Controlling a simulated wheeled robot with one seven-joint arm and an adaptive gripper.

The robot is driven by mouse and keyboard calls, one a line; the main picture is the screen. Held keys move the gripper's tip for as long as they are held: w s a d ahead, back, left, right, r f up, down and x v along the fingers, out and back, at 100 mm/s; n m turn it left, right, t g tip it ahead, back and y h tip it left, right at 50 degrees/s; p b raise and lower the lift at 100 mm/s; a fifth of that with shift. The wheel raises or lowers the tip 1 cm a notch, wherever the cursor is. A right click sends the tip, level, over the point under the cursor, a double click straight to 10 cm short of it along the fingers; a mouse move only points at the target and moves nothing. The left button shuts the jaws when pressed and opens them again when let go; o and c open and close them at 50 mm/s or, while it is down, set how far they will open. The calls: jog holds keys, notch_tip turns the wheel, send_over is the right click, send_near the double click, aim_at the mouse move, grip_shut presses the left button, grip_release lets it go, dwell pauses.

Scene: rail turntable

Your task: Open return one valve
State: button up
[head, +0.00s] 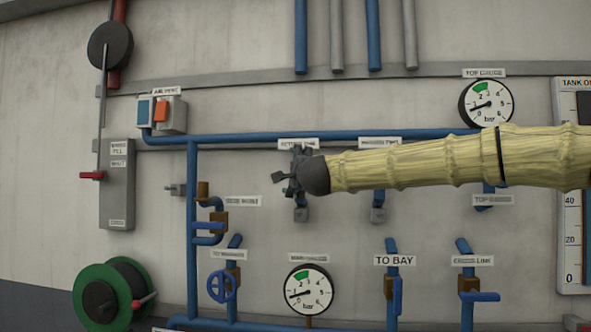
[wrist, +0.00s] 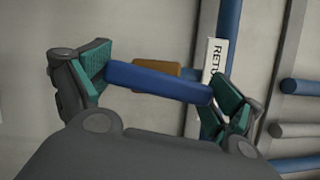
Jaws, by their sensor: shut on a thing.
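The return one valve has a blue lever handle (wrist: 158,82) and a brass body (wrist: 155,69), seen in the wrist view. Its white label (wrist: 214,62) reads "RETU..." with the rest covered. My gripper (wrist: 160,85) has its green-padded fingers at the two ends of the blue lever and is shut on it lengthwise. In the head view my gripper (head: 299,172) is at the wall just under a label (head: 298,143) on the upper blue pipe. The valve itself is hidden there behind my gripper and arm, so I cannot tell its angle from that view.
A second label (head: 380,142) is just right, its valve mostly behind my arm. The top gauge (head: 486,103) is above my arm. The side valve (head: 210,223), lower gauge (head: 309,289) and to-bay valve (head: 392,290) are below.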

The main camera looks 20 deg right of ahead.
dwell(0.4)
jog(key=o, duration=0.7)
jog(key=shift+s, duration=0.15)
jog(key=s+a, duration=0.1)
jog(key=s, duration=1)
jog(key=shift+s+a+f, duration=0.3)
jog(key=shift+a+f, duration=0.1)
